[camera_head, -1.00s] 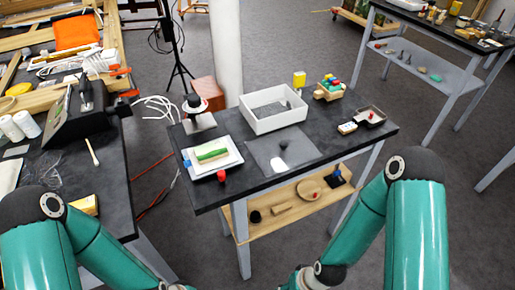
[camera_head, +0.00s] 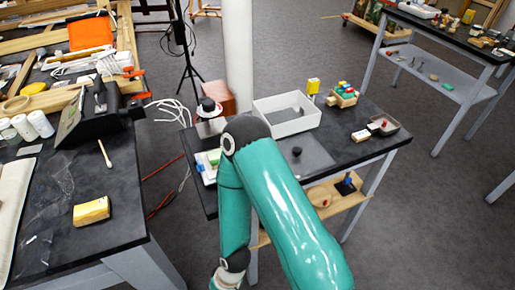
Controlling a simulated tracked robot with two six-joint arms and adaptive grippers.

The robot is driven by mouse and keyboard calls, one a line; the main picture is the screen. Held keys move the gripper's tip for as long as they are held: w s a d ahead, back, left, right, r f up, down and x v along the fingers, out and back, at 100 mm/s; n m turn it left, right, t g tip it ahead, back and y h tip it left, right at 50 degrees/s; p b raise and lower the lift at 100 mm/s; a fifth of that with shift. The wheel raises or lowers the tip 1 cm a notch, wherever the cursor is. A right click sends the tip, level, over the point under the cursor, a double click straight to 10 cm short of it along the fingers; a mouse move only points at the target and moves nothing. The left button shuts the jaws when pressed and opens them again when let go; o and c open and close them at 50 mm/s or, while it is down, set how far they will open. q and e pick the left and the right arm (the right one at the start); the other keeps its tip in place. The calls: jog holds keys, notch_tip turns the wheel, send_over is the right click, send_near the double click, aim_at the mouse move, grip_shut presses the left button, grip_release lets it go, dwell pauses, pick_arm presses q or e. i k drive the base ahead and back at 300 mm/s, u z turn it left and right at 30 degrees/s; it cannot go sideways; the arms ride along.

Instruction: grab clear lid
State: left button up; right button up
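The clear lid (camera_head: 318,152) looks like a flat, see-through grey sheet with a dark round knob (camera_head: 297,152). It lies on the dark middle table (camera_head: 372,146), in front of a white open box (camera_head: 270,118). My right arm stands bent in the middle of the view and hides the lid's left part. Its wrist is at the bottom edge, and its gripper is out of view below. My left arm and gripper are out of view.
A small tray (camera_head: 383,124) and a toy with coloured pegs (camera_head: 344,95) stand to the right.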

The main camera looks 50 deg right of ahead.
aim_at(305, 154)
jog(key=z, duration=0.45)
jog(key=i, duration=0.15)
jog(key=u, duration=1.55)
jog(key=k, duration=2.15)
jog(key=z, duration=1)
jog(key=i, duration=1.05)
jog(key=u, duration=0.05)
